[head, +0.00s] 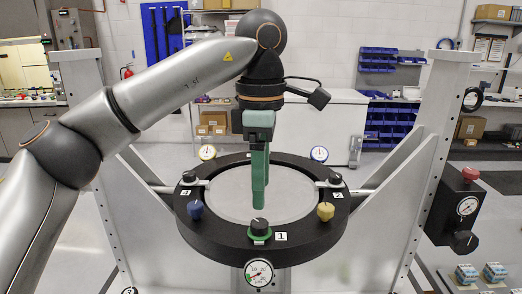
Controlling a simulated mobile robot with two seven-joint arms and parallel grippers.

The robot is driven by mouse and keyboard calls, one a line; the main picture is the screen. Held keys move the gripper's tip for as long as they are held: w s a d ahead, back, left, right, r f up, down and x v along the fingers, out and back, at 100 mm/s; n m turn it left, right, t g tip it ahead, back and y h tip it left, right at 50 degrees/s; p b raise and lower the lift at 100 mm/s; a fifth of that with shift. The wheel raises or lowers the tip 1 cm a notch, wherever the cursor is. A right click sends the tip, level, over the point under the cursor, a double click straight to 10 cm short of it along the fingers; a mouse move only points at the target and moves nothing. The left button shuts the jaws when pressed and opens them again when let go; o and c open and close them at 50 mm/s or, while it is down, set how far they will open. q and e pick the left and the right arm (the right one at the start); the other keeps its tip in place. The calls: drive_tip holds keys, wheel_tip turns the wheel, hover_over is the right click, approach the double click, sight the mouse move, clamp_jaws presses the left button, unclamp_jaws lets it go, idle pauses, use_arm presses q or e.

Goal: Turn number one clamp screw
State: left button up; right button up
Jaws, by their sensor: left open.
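The number one clamp screw (259,226) is a black knob on a green base at the front of the black ring fixture (215,233), beside a white label (281,236) marked 1. My left gripper (259,204) hangs from above with green fingers pointing down. It is open, and no object shows between its fingers. Its fingertips appear just above the knob in the picture, apart from it; their depth over the ring is hard to judge. The fingers overlap from this angle. My right gripper is out of view.
Other ring knobs are blue (195,209), yellow (325,211), and black ones at the back left (188,177) and back right (335,179). A dial gauge (258,273) sits below the ring front. White frame uprights (432,130) flank it. A black box (455,205) stands right.

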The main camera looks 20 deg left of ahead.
use_arm(q)
wheel_tip(320, 180, up, 6)
drive_tip(key=shift+f, duration=0.15)
idle(0.6)
